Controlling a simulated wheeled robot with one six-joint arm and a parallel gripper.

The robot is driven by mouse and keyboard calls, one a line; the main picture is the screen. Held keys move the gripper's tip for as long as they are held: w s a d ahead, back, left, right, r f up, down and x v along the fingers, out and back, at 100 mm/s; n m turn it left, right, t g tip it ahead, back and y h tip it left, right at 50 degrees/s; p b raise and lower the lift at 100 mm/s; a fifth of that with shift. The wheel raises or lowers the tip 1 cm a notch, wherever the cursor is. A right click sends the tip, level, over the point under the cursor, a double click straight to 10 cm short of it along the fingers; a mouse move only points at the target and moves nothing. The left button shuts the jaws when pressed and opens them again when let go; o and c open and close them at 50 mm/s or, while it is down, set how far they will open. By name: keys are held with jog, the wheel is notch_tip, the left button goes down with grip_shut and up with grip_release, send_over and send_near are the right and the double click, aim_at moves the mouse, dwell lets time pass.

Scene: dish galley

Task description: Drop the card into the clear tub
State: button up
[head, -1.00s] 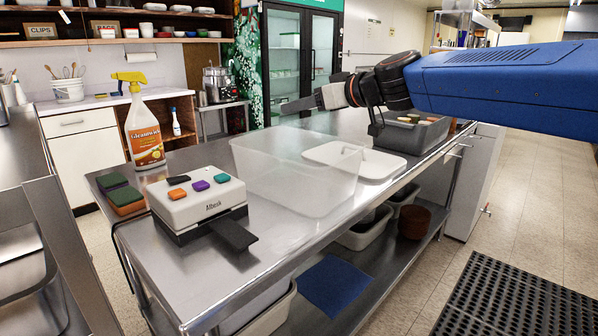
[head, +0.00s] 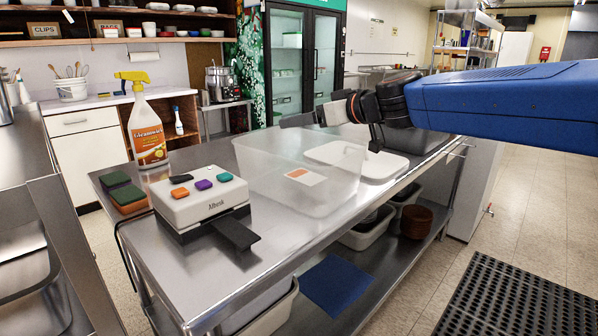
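The clear tub (head: 262,178) stands on the steel table, open at the top. A white card with an orange patch (head: 306,176) shows through the clear plastic, within the tub's outline. It looks flat and low inside the tub, but I cannot tell for sure that it touches the floor. My gripper (head: 300,119) is above the tub's far side, pointing left, clear of the card. It is seen side-on and small, so the gap between its fingers cannot be made out.
A white lid (head: 388,166) lies right of the tub. A white device with coloured buttons (head: 200,202) stands left of it, with sponges (head: 125,198) and a spray bottle (head: 147,130) beyond. Bins (head: 366,231) sit on the lower shelf. The table's front strip is clear.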

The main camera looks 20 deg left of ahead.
jog(key=v, duration=1.7)
jog(key=shift+d, duration=0.25)
jog(key=s+d+f+m+h, duration=0.4)
jog(key=s+d+f, duration=0.3)
jog(key=d+f, duration=0.4)
jog(key=s+d+f+m+h, duration=0.5)
jog(key=s+d+f, duration=0.3)
jog(key=d+f, duration=0.4)
jog(key=s+d+f+m+g+h, duration=0.1)
jog(key=s+d+f+m+h, duration=0.3)
jog(key=s+d+f, duration=0.4)
jog(key=d+f, duration=0.4)
jog(key=d, duration=0.5)
jog(key=shift+s, duration=0.15)
